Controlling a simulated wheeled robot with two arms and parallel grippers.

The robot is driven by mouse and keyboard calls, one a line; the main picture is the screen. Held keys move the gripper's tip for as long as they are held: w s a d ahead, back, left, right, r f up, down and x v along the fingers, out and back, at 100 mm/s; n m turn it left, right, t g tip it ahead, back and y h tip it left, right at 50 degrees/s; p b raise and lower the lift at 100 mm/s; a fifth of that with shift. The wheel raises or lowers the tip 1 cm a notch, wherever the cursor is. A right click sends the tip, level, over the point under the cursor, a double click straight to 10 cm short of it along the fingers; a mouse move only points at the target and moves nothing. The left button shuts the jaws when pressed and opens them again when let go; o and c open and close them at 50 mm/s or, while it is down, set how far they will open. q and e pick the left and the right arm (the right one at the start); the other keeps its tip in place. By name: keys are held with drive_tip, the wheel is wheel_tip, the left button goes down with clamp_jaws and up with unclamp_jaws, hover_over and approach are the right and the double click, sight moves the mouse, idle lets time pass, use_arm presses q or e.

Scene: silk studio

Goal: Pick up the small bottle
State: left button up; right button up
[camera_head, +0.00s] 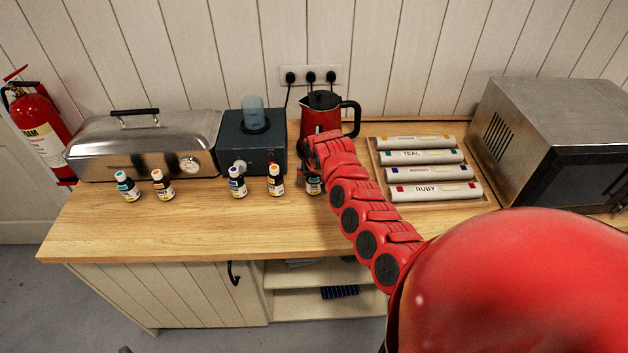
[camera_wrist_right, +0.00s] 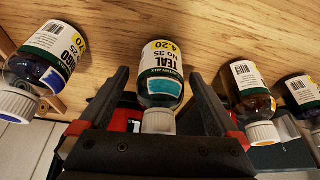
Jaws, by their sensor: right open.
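Several small dark bottles with white-sided caps stand in a row on the wooden counter. My right gripper (camera_head: 312,168) reaches over the bottle (camera_head: 314,186) nearest the red kettle and partly hides it. In the right wrist view, which is upside down, a bottle labelled TEAL (camera_wrist_right: 161,65) is between the two open fingers of my right gripper (camera_wrist_right: 160,90), with a gap on each side. An INDIGO bottle (camera_wrist_right: 48,55) is to its left there, and another bottle (camera_wrist_right: 248,88) is to its right. My left gripper is not in view.
More bottles (camera_head: 237,182) stand to the left of the gripper. Behind are a steel box (camera_head: 140,140), a dark grey device (camera_head: 245,140) and a red kettle (camera_head: 318,118). A tray of labelled rolls (camera_head: 430,172) and a microwave (camera_head: 560,140) are on the right. The counter front (camera_head: 220,225) is clear.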

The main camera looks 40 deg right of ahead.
sight(312, 185)
drive_tip(key=shift+c, duration=0.3)
clamp_jaws()
idle(0.4)
drive_tip(key=shift+r+b, duration=0.6)
drive_tip(key=shift+b, duration=0.15)
drive_tip(key=shift+b+v, duration=0.7)
drive_tip(key=shift+v, duration=0.25)
drive_tip(key=s+a+b, duration=0.1)
drive_tip(key=s+a+r, duration=0.1)
drive_tip(key=shift+s+a+b, duration=0.1)
drive_tip(key=shift+s+b, duration=0.2)
drive_tip(key=shift+b, duration=0.05)
drive_tip(key=s+a+b, duration=0.3)
drive_tip(key=s+a, duration=0.2)
drive_tip(key=s, duration=0.5)
drive_tip(key=shift+s+a+r, duration=0.2)
drive_tip(key=shift+a+r, duration=0.2)
drive_tip(key=shift+r, duration=0.05)
